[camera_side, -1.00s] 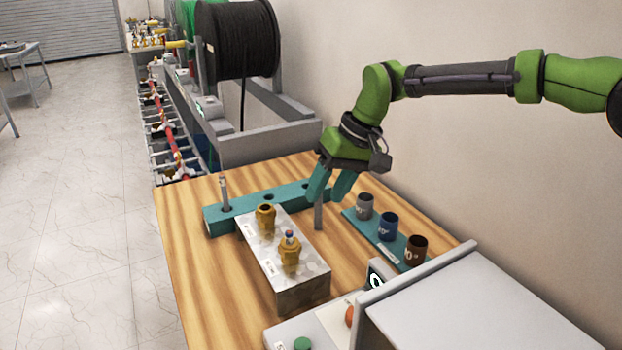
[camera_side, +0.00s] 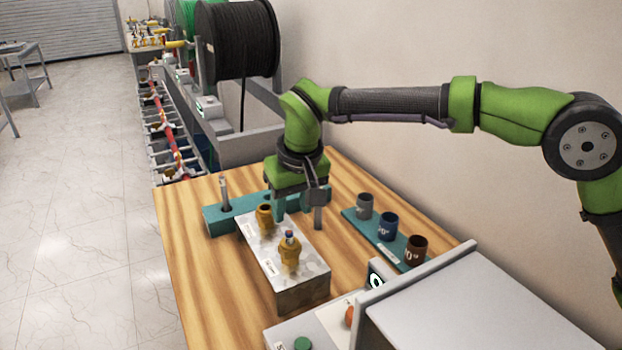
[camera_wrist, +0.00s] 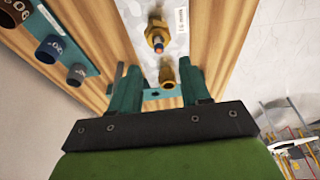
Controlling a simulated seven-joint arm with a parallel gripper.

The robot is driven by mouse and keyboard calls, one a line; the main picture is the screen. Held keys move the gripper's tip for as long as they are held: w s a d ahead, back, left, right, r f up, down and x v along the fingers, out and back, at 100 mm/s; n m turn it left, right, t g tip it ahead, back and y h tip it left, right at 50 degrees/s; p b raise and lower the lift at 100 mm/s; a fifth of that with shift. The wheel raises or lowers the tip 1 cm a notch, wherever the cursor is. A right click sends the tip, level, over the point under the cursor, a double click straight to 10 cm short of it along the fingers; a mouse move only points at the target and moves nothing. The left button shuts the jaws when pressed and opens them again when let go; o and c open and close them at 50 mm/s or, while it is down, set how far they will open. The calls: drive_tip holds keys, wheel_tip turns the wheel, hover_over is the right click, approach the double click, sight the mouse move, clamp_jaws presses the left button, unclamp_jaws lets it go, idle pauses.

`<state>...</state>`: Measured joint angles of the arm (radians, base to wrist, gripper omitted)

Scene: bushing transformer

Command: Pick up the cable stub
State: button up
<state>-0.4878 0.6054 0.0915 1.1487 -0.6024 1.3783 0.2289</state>
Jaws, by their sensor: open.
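A thin grey upright stub (camera_side: 223,192) stands in the left end of the teal holder (camera_side: 216,222); I take it for the cable stub. My gripper is open and empty, pointing down over the holder's middle, behind and right of the rear brass fitting (camera_side: 265,215). In the wrist view, the fingers of my gripper (camera_wrist: 158,90) are spread, with the holder (camera_wrist: 163,94) and rear brass fitting (camera_wrist: 168,76) seen between them.
A metal block (camera_side: 304,292) carries the rear fitting and a front brass fitting (camera_side: 289,255) with a coloured tip. A teal strip (camera_side: 379,238) with grey, blue and brown cups lies right. A grey box (camera_side: 470,310) fills the front right. Wood is clear at left.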

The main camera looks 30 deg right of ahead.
sight(290, 233)
drive_tip(key=x, duration=0.7)
drive_tip(key=shift+w+d+f, duration=0.1)
drive_tip(key=shift+w+f, duration=0.05)
drive_tip(key=shift+f, duration=0.2)
clamp_jaws()
